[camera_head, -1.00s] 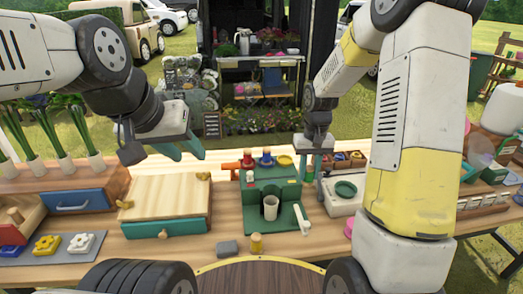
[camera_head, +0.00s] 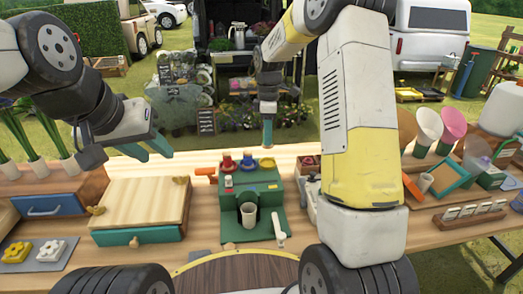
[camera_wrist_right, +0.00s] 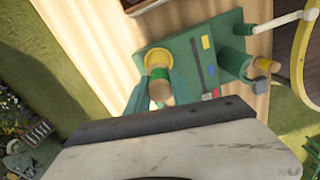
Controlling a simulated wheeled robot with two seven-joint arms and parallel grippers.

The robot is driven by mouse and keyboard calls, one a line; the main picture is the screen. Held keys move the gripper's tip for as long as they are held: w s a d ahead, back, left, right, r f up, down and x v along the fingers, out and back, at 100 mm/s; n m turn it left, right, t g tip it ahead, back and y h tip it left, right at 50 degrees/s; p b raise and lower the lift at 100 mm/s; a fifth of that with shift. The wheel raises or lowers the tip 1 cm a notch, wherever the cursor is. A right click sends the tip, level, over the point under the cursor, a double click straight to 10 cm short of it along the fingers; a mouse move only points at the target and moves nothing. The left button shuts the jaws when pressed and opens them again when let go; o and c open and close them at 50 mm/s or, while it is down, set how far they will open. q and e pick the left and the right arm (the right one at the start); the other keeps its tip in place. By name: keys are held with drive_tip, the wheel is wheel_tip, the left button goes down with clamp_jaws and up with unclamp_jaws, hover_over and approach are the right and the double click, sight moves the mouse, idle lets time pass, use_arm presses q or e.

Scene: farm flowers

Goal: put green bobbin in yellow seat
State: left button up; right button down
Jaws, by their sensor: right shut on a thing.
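The yellow seat (camera_head: 267,163) is on the right end of the green machine's back top (camera_head: 235,184), beside a blue bobbin (camera_head: 247,160) and a red bobbin (camera_head: 226,161). My right gripper (camera_head: 267,134) is above the yellow seat. In the right wrist view it is shut on the green bobbin (camera_wrist_right: 158,74), a pale wooden piece with a green band. There the bobbin overlaps the yellow seat (camera_wrist_right: 156,58); I cannot tell the height between them. My left gripper (camera_head: 152,146) is open and empty, above the table's far left.
A grey cup (camera_head: 248,216) stands in the machine, with a white lever (camera_head: 278,222) to its right. A wooden box with a teal drawer (camera_head: 140,212) stands left of the machine. Small boxes (camera_head: 308,165) stand to its right.

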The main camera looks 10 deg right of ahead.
wheel_tip(320, 180, down, 8)
drive_tip(key=shift+r, duration=0.15)
idle(0.4)
drive_tip(key=c, duration=1.1)
unclamp_jaws()
